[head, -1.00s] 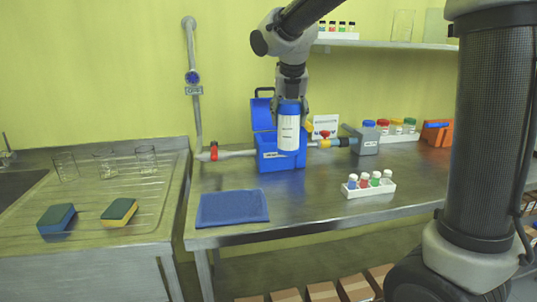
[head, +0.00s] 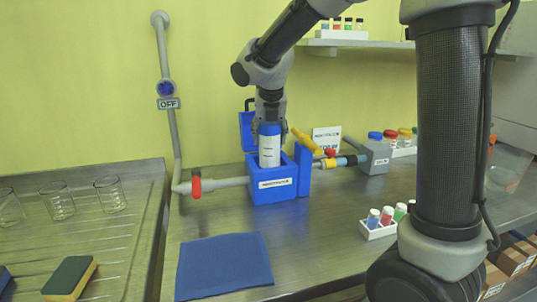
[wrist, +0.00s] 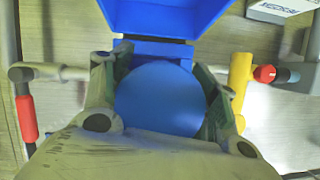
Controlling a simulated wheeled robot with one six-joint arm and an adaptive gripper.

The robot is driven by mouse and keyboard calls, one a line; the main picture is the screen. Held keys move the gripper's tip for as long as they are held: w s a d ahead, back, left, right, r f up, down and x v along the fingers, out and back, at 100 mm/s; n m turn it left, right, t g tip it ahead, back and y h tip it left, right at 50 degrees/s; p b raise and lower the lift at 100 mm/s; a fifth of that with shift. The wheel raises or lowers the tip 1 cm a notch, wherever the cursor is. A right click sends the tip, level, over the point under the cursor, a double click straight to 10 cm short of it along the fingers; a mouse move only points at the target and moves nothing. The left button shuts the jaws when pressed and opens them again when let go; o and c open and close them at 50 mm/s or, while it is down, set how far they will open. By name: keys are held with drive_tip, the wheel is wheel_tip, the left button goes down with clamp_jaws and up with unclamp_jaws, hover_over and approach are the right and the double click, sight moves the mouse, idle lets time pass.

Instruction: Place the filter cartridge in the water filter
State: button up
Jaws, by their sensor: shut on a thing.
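The filter cartridge (head: 269,150) is a white cylinder with a blue cap. It stands upright, its lower part hidden inside the open top of the blue water filter box (head: 262,186). My gripper (head: 269,112) points down from above and is shut on the blue cap. In the wrist view the round blue cap (wrist: 160,98) fills the space between my two fingers. The box's blue lid (head: 247,132) is swung open at the back. It also shows at the top of the wrist view (wrist: 170,15). Whether the cartridge touches the bottom is hidden.
A grey pipe with a red valve (head: 196,187) joins the box at left; a yellow handle (head: 301,137) rises at right. A blue cloth (head: 224,266) lies in front. A white vial rack (head: 377,230) stands right. The bench between is clear.

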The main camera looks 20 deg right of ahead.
sight(269, 151)
drive_tip(key=shift+f, duration=2.15)
drive_tip(key=shift+f, duration=0.1)
drive_tip(key=shift+s+f, duration=0.1)
drive_tip(key=shift+f, duration=0.4)
drive_tip(key=o, duration=1.1)
drive_tip(key=shift+f, duration=0.1)
